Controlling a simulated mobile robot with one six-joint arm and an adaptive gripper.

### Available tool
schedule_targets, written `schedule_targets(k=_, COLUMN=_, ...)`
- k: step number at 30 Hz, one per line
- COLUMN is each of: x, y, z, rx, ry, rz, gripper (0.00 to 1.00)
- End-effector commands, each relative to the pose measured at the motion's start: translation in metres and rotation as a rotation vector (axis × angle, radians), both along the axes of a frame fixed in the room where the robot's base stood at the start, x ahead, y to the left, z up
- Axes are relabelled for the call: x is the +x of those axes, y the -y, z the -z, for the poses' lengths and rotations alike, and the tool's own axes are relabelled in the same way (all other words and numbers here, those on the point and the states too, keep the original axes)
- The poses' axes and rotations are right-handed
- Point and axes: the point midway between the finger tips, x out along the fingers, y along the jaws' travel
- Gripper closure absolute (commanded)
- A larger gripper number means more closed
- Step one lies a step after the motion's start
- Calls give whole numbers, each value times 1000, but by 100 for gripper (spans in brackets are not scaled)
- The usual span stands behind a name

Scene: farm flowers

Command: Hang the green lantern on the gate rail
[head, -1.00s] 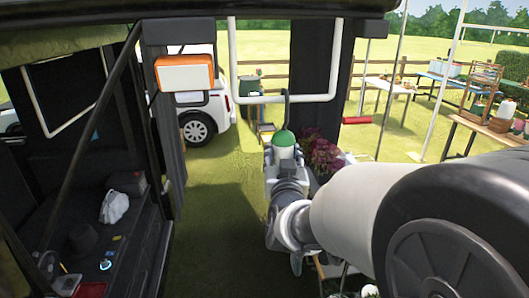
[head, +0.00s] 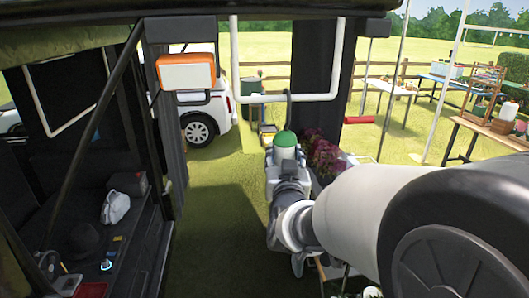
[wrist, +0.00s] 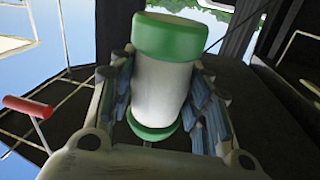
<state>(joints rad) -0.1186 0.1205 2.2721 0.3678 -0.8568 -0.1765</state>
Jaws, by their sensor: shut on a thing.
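The lantern (head: 286,140), with a green cap, a white body and a dark hook on top, is upright in my gripper (head: 284,163) in the head view. Its hook reaches up to the white gate rail (head: 262,98) and overlaps it in the picture; I cannot tell whether it is over the rail or only in front. In the wrist view, my gripper (wrist: 163,103) has its fingers on both sides of the lantern's white body (wrist: 160,88), shut on it. The green ends of the lantern show clear of the fingers.
An orange and white box (head: 187,72) hangs left of the rail. A dark curtain (head: 315,70) hangs just behind the rail's right side. Dark red flowers (head: 322,158) stand right of my gripper. A white van (head: 200,110) and tables (head: 395,88) are further back.

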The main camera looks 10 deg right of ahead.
Motion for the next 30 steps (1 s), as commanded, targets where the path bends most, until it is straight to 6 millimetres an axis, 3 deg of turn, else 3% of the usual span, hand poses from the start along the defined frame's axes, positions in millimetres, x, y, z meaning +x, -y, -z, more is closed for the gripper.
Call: schedule_targets(k=30, x=0, y=0, z=5, rx=0, ry=-3, rz=0, gripper=88)
